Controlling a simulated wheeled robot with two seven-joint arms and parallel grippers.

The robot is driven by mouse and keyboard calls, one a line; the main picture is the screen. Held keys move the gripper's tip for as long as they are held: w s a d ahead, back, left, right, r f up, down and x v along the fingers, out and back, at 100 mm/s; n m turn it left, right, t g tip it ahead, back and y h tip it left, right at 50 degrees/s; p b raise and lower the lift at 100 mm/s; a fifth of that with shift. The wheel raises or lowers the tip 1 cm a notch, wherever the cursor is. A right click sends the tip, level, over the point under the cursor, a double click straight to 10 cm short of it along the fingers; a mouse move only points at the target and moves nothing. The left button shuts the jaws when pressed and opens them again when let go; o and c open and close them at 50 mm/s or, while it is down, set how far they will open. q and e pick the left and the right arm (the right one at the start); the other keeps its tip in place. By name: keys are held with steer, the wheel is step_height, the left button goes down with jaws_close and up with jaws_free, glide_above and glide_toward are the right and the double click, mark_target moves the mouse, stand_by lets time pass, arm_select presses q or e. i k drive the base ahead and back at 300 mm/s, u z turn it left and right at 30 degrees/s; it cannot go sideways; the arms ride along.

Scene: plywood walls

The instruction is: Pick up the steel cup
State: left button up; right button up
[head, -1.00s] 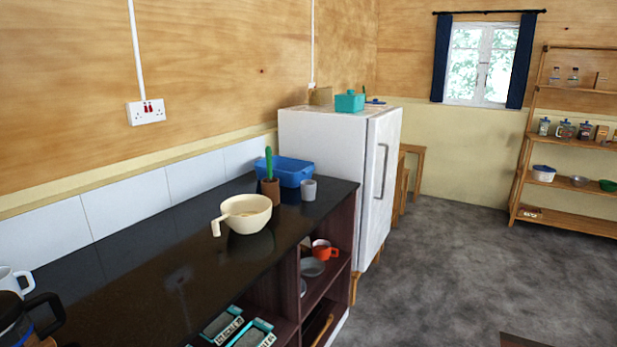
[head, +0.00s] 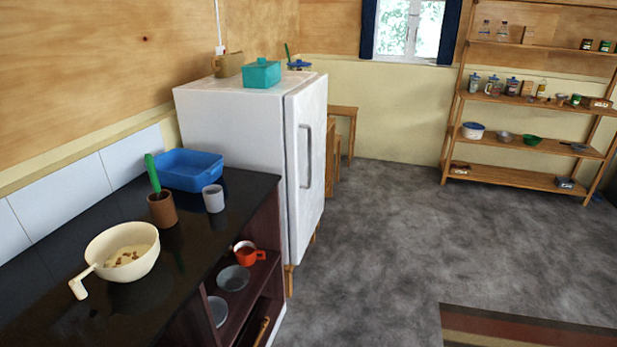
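A small grey cup (head: 213,199) stands upright on the dark counter (head: 228,222) near its far right end. It looks light grey, and I cannot tell for certain that it is steel. It stands just right of a brown pot-like holder (head: 162,210) with a green upright thing in it, and in front of a blue basin (head: 188,168). Nothing covers the cup. Neither of my grippers shows in the head view.
A cream bowl with a handle (head: 122,249) stands nearer on the counter. Shelves below hold a red cup (head: 248,254) and a grey bowl (head: 233,278). A white fridge (head: 245,135) stands behind the counter's end. Open floor (head: 390,235) lies right, with a striped rug (head: 530,330).

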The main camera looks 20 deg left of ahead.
mark_target(214, 199)
steer(key=u, duration=0.1)
steer(key=i, duration=1.85)
steer(key=u, duration=0.9)
